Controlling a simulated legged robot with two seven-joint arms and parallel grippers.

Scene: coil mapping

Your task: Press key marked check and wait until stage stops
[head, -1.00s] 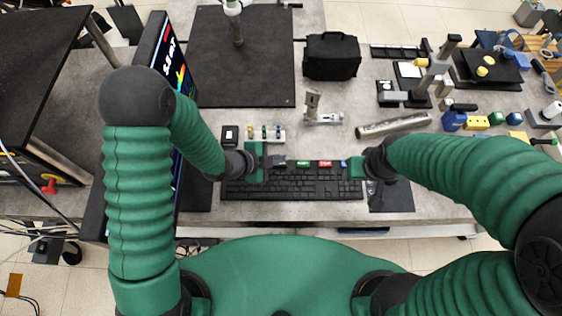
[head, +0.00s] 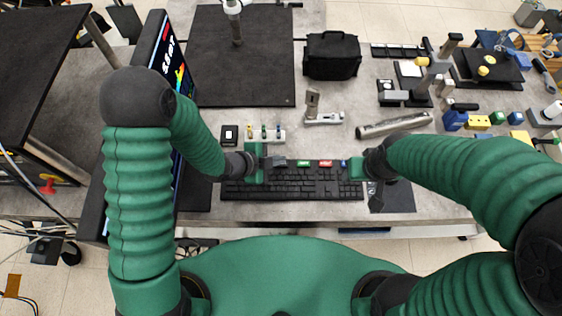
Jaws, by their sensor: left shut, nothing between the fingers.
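A black keyboard (head: 292,187) lies at the bench's front edge. Along its back edge are a green key (head: 303,163), a red key (head: 325,163) and a blue key (head: 343,163); their markings are too small to read. My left gripper (head: 279,162) is shut and empty, just left of the green key at the keyboard's back edge. It may cover another key; contact cannot be told. My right gripper (head: 357,168) is at the keyboard's right end, beside the blue key, and its jaws are unclear. I cannot tell which device is the stage.
A monitor (head: 160,50) with large characters and coloured graphics stands at the left, partly behind my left arm. A black plate (head: 240,80) with a post, a black bag (head: 331,56), a small metal fixture (head: 323,117) and a metal cylinder (head: 394,125) are behind the keyboard.

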